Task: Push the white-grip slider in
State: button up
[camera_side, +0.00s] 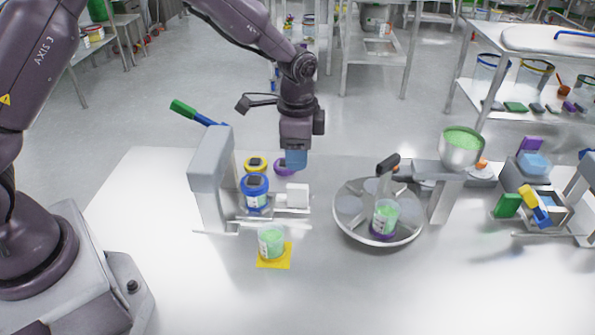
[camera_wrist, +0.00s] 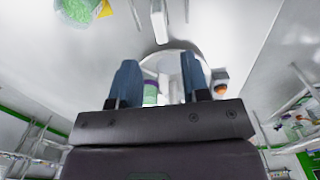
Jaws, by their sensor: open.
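The white-grip slider (camera_side: 297,195) is a white block on a short rail at the right of a grey press-like fixture (camera_side: 212,180) in the side view. My gripper (camera_side: 295,160), with blue fingers, hangs pointing down above and slightly behind the white grip, apart from it. In the wrist view my gripper (camera_wrist: 160,75) shows two blue fingers spread apart with nothing clasped. A white bar stands at the top of that view; I cannot tell whether it is the slider.
A blue-lidded jar (camera_side: 256,190) sits in the fixture; yellow-lidded (camera_side: 256,164) and purple-lidded (camera_side: 284,166) jars stand behind. A green-filled cup (camera_side: 271,241) sits on a yellow mat in front. A round turntable (camera_side: 350,222) stands right.

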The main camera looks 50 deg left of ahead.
aim_at(297, 185)
jog(key=shift+r, duration=0.85)
jog(key=shift+o, duration=1.1)
jog(key=o, duration=0.4)
jog(key=shift+g+h, duration=0.4)
jog(key=shift+h, duration=0.1)
jog(key=a+f, duration=0.1)
jog(key=w+a+f, duration=0.1)
jog(key=f, duration=0.1)
jog(key=shift+w+a, duration=0.1)
jog(key=shift+a, duration=0.25)
jog(key=d+f+m, duration=0.1)
jog(key=f+m, duration=0.2)
jog(key=m, duration=0.3)
jog(key=s+d+f+m+g+h, duration=0.1)
jog(key=f+m, duration=0.2)
jog(key=m, duration=0.3)
jog(key=d+f+m+g+h, duration=0.1)
jog(key=f+m, duration=0.3)
jog(key=m, duration=0.2)
jog(key=shift+s+d, duration=0.1)
jog(key=shift+s, duration=0.3)
